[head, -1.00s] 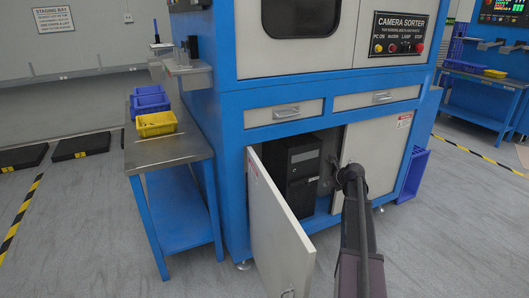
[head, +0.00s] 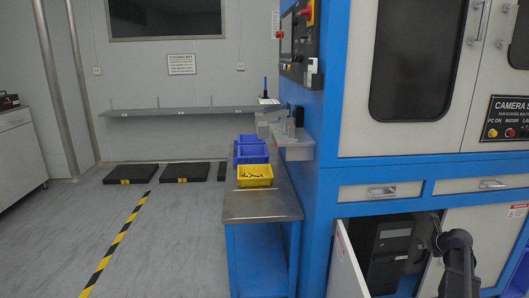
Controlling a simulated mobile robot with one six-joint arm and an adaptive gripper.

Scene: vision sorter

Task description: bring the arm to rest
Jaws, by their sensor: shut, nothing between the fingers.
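My arm (head: 456,262) shows at the lower right of the head view, as a dark link with a rounded black joint at its top. It stands in front of the open lower cabinet of the blue and white camera sorter (head: 345,130). My gripper's fingers do not show; they are out of sight beyond the joint. The cabinet door (head: 347,262) stands ajar to the left of my arm. A black computer case (head: 388,250) sits inside the cabinet, partly covered by the door's edge and my arm.
A steel-topped blue side table (head: 255,207) stands left of the sorter, with a yellow bin (head: 255,176) and blue bins (head: 251,149) on it. Black floor platforms (head: 130,174) lie by the back wall. The grey floor at left is clear, crossed by a striped line (head: 116,243).

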